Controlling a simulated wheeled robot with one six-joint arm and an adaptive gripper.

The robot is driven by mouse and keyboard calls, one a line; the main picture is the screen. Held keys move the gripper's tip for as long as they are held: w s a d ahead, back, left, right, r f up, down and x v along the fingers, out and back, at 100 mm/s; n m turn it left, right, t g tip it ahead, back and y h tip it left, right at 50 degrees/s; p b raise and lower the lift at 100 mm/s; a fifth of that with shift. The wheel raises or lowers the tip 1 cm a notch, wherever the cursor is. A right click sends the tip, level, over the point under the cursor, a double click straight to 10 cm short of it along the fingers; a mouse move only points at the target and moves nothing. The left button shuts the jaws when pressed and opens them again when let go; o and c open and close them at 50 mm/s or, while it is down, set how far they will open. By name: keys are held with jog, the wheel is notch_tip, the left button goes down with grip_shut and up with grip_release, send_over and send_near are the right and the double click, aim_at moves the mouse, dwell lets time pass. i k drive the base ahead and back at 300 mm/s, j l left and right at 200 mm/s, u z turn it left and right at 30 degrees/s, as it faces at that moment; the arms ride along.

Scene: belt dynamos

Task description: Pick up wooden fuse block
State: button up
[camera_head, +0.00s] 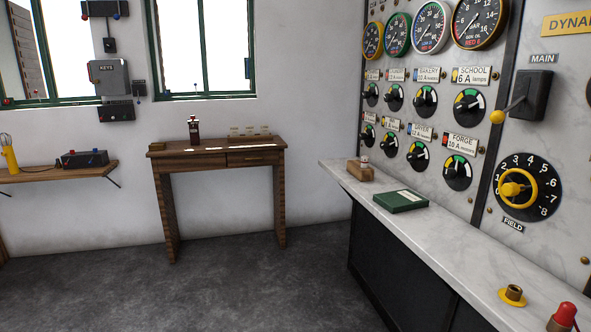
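A small light-brown wooden block (359,171) sits at the far left end of the marble ledge. A small pale piece with a reddish mark stands on or just behind it. It looks like the wooden fuse block, but it is small here and I cannot be sure. Another small brown block (157,146) lies on the left end of the wooden desk; I cannot tell what it is. My gripper is not in view.
The wooden desk (215,157) bears a dark bottle (194,131). The grey floor (250,290) is clear.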

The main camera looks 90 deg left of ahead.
aim_at(362, 172)
jog(key=u, duration=2.6)
jog(key=i+j+z, duration=0.3)
jog(key=i+j, duration=0.95)
jog(key=i, duration=0.35)
jog(key=i+j+z, duration=0.3)
jog(key=i+j, duration=1.2)
